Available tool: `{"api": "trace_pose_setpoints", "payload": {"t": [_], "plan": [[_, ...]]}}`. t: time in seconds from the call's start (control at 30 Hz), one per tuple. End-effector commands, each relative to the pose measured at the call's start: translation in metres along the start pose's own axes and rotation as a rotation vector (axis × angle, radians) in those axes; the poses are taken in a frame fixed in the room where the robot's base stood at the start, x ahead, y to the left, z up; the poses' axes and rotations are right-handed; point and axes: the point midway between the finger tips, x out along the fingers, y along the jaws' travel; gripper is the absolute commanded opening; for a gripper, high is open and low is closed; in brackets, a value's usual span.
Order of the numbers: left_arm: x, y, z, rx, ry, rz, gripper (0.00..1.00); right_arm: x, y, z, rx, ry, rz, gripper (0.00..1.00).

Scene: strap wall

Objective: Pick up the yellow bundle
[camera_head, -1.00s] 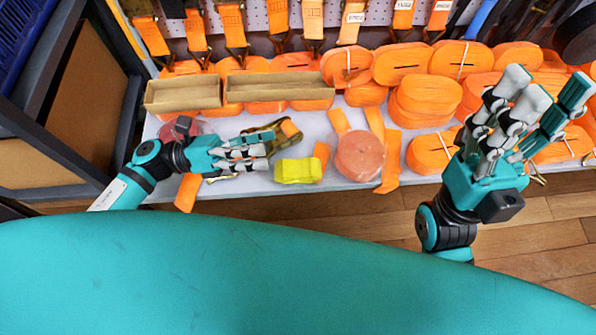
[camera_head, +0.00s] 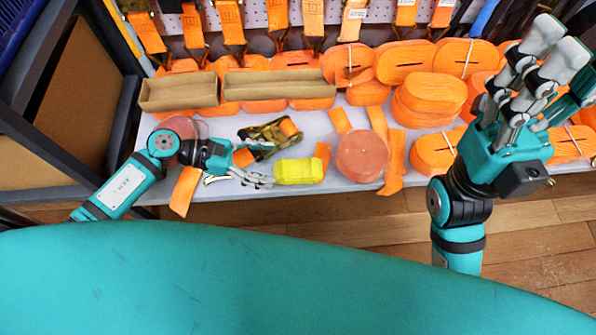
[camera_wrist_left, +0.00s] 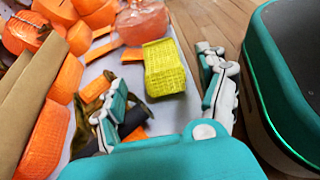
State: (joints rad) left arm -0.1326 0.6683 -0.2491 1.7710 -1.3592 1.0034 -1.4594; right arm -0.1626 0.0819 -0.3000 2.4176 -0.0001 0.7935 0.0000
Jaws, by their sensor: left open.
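The yellow bundle (camera_head: 299,171) lies on the pale shelf near its front edge. In the left wrist view the yellow bundle (camera_wrist_left: 164,68) is a small woven block just beyond and between the spread fingers. My left gripper (camera_head: 258,168) is open and empty, with its fingertips close to the bundle's left end. In the wrist view the left gripper (camera_wrist_left: 165,95) has one finger on each side of the bundle's near end; whether they touch it I cannot tell. My right gripper (camera_head: 535,75) is raised at the right, its fingers spread and empty, away from the bundle.
A buckled strap (camera_head: 270,138) lies just behind my left gripper. A round pinkish roll (camera_head: 361,157) and loose orange straps (camera_head: 394,160) lie right of the bundle. Cardboard trays (camera_head: 180,92) and orange rolls (camera_head: 430,95) fill the back. Wooden floor (camera_head: 380,220) is in front.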

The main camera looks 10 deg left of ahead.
Motion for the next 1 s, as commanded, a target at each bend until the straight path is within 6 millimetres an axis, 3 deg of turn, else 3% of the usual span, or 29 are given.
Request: {"api": "trace_pose_setpoints", "payload": {"t": [0.17,0.43,0.77,1.0], "plan": [[0.012,0.000,-0.002,0.001,-0.002,0.000,0.75,0.000,0.000,0.001,-0.002,0.012,-0.005,0.40],[0.050,-0.001,-0.008,0.000,-0.002,-0.001,0.75,0.009,-0.002,0.000,-0.009,0.066,-0.027,0.40],[0.057,-0.002,-0.008,-0.003,0.002,-0.001,0.75,0.012,-0.002,0.000,-0.010,0.072,-0.030,0.40],[0.057,-0.002,-0.008,-0.004,0.004,-0.003,0.44,0.012,-0.002,0.000,-0.009,0.072,-0.030,0.40]]}}
